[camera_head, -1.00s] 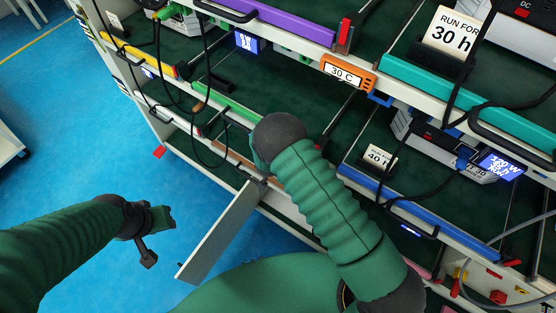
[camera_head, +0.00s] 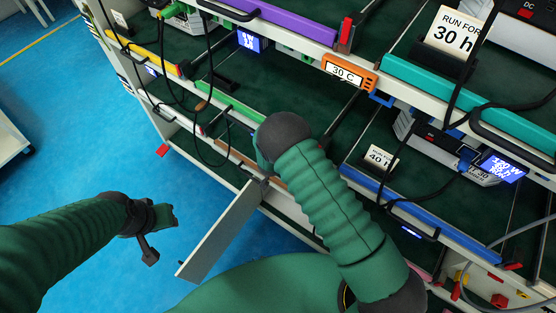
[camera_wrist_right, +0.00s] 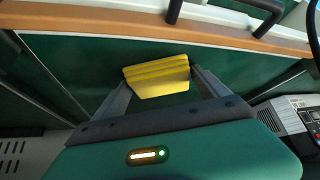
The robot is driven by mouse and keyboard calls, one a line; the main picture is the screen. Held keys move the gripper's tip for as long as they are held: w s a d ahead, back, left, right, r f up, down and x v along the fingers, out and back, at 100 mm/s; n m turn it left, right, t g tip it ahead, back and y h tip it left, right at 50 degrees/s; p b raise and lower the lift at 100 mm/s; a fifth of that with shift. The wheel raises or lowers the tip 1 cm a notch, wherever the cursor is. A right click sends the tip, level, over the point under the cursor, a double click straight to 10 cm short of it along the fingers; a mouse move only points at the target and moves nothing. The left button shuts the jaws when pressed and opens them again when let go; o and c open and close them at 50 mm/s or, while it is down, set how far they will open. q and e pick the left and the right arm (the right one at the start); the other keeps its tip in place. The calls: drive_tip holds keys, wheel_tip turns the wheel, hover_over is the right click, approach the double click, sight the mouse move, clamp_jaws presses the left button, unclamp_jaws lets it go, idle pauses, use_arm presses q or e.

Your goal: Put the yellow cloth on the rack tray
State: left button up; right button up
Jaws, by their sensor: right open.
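The yellow cloth (camera_wrist_right: 158,78), a folded block with several layers, shows in the right wrist view on or just above a dark green tray surface (camera_wrist_right: 80,62). My right gripper (camera_wrist_right: 160,88) is open, with one finger on each side of the cloth; contact cannot be told. My left gripper (camera_head: 160,232) is open and empty over the blue floor, left of the rack. The rack trays (camera_head: 295,130) are dark green with coloured front edges.
An orange-brown tray edge (camera_wrist_right: 150,22) with black handles runs beyond the cloth. A pale panel (camera_head: 222,232) juts out below the rack. Black cables (camera_head: 208,85) hang before the left trays. Devices and a "40 h" sign (camera_head: 380,158) stand at right. Blue floor is free at left.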

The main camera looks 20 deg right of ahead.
use_arm(q)
drive_tip(key=shift+f, duration=0.1)
use_arm(e)
drive_tip(key=shift+s+d+f, duration=0.3)
drive_tip(key=shift+s+f, duration=0.15)
drive_tip(key=shift+f, duration=0.05)
drive_tip(key=shift+r, duration=0.3)
drive_tip(key=v, duration=0.1)
drive_tip(key=p+v, duration=0.1)
drive_tip(key=v, duration=0.1)
drive_tip(key=w+p+v, duration=0.1)
drive_tip(key=shift+s+r, duration=0.2)
drive_tip(key=shift+r, duration=0.4)
use_arm(q)
drive_tip(key=r, duration=0.1)
drive_tip(key=r+p, duration=0.1)
drive_tip(key=r, duration=0.1)
drive_tip(key=shift+w+d+r, duration=0.15)
drive_tip(key=shift+w, duration=0.2)
use_arm(e)
drive_tip(key=v, duration=0.7)
drive_tip(key=shift+a, duration=0.3)
use_arm(q)
drive_tip(key=shift+d, duration=0.1)
use_arm(e)
drive_tip(key=shift+d+r, duration=0.1)
